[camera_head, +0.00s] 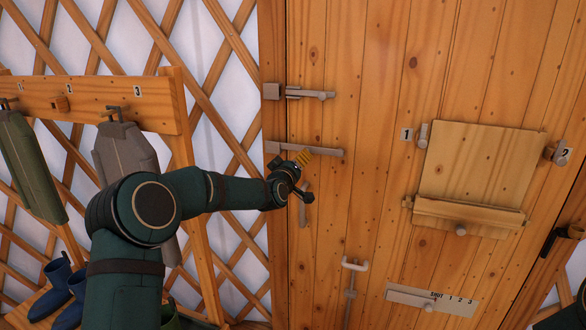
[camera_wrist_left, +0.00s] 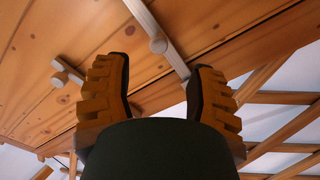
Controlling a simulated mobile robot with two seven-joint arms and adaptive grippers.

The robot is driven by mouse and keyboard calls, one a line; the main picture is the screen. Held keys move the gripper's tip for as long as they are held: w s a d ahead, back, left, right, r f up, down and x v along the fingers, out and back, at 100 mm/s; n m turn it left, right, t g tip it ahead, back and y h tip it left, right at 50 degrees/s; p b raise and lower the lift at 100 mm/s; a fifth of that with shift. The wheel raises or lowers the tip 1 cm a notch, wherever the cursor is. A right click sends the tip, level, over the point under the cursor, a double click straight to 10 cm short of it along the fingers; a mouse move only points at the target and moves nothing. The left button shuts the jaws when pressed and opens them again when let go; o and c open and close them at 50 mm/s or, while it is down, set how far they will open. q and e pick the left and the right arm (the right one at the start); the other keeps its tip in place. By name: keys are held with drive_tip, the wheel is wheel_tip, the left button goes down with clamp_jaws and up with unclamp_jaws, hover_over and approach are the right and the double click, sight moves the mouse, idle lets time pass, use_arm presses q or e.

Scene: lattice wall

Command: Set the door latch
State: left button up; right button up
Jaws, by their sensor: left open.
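The wooden door (camera_head: 375,120) has several metal fittings along its left edge in the head view. A flat latch bar (camera_head: 328,152) lies level across the edge, between an upper bolt (camera_head: 310,94) and a lower upright rod with a hooked top (camera_head: 350,280). My left gripper (camera_head: 303,176) is open just below the latch bar, in front of a short upright metal piece (camera_head: 304,212) that it partly hides.
A hatch panel (camera_head: 475,165) with pegs 1 and 2 and a marked slide plate (camera_head: 420,300) are on the door's right. On the left, garments hang from a numbered peg rail (camera_head: 90,100) before the lattice wall (camera_head: 225,60). Blue boots (camera_head: 60,290) stand below.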

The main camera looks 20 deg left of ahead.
use_arm(q)
drive_tip(key=s, duration=0.3)
drive_tip(key=shift+s, duration=0.1)
idle(0.3)
drive_tip(key=s+d+f+m+g+h, duration=0.1)
drive_tip(key=s+d+f+g, duration=0.3)
drive_tip(key=f, duration=0.5)
drive_tip(key=s+d+f+m+g+h, duration=0.1)
drive_tip(key=s+d+f+m, duration=0.15)
drive_tip(key=s+f, duration=0.5)
drive_tip(key=s+d+f+m+g+h, duration=0.1)
drive_tip(key=s+d+f+g, duration=0.25)
drive_tip(key=f, duration=0.75)
drive_tip(key=s+d+f+m+g, duration=0.1)
drive_tip(key=s+f+g, duration=0.3)
drive_tip(key=s, duration=1)
drive_tip(key=s+d+f+m+g, duration=0.1)
drive_tip(key=s+d+f+g, duration=0.2)
drive_tip(key=s+f, duration=0.5)
drive_tip(key=s+g, duration=0.1)
drive_tip(key=s, duration=0.4)
drive_tip(key=shift+s+f+m, duration=0.25)
drive_tip(key=shift+s+m, duration=0.1)
drive_tip(key=shift+s, duration=0.05)
